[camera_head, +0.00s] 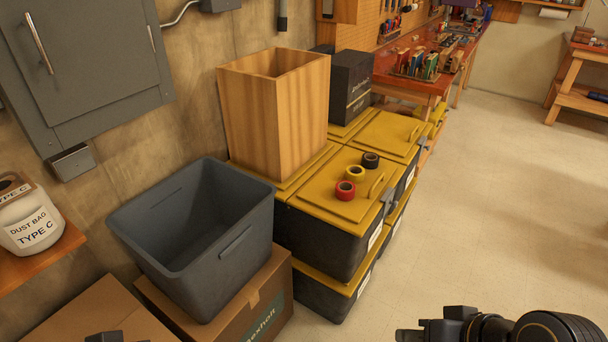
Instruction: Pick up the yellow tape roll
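The yellow tape roll (355,173) lies on the yellow lid of a black storage bin (318,202). It sits between a red tape roll (345,190) in front and a black tape roll (370,160) behind. My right gripper (410,335) shows at the bottom edge, low and right of the bins, well away from the tape. Its fingers are mostly cut off, so its opening is unclear. A small dark part at the bottom left edge looks like my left gripper (103,337); its fingers cannot be made out.
A tall open wooden box (273,105) stands on the bins left of the tapes. A grey open tub (200,235) sits on a cardboard box (262,312). A black box (350,85) stands behind. The floor (490,220) at right is clear.

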